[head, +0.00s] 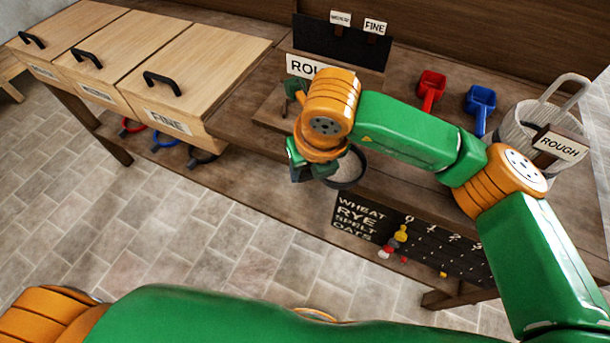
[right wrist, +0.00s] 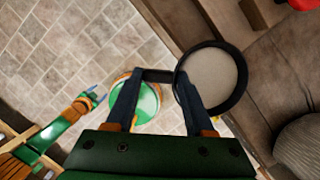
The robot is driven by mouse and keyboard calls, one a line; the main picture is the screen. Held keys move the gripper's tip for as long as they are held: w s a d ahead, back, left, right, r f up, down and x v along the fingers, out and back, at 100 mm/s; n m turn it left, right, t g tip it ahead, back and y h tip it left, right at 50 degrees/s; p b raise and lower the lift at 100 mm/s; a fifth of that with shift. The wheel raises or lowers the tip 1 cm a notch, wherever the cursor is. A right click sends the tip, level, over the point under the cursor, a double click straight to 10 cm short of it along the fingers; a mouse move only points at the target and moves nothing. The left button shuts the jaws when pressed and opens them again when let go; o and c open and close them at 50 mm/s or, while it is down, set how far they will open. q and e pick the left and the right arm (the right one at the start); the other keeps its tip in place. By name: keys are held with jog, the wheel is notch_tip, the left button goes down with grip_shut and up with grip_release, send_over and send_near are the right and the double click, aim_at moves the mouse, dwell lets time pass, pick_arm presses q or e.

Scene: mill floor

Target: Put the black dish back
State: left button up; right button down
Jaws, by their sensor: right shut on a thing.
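The black dish (head: 359,170) is round, with a dark rim and a pale grey inside. In the head view my right arm partly hides it. My right gripper (head: 312,172) is beside it over the front edge of the bench. In the right wrist view the dish (right wrist: 213,78) lies at the right fingertip, and a dark bar like a handle runs from it across both fingertips. My right gripper (right wrist: 155,78) is shut on this bar. My left gripper (right wrist: 92,98) shows only small in the right wrist view; its jaws are unclear.
Wooden bins (head: 195,60) with black handles stand at left, one labelled FINE. Red, blue and dark round things (head: 163,141) sit below them. Red (head: 431,86) and blue (head: 480,103) scoops and a ROUGH-labelled bucket (head: 515,130) are at right. A tally board (head: 415,240) is on the bench front.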

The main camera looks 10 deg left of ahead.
jog(key=w+d, duration=0.2)
jog(key=d, duration=0.2)
jog(key=w+d+f, duration=0.1)
jog(key=w+d, duration=0.2)
jog(key=d, duration=0.1)
jog(key=w+d+p, duration=0.1)
jog(key=w+d, duration=0.1)
jog(key=d, duration=0.3)
jog(key=shift+w+d+f, duration=0.1)
jog(key=shift+w+f, duration=0.1)
jog(key=shift+w, duration=0.05)
jog(key=shift+f+b, duration=0.9)
jog(key=shift+b, duration=0.05)
jog(key=shift+c, duration=1)
grip_release()
jog(key=a+v, duration=0.1)
jog(key=v, duration=0.6)
jog(key=shift+d+b, duration=0.35)
jog(key=shift+d, duration=0.05)
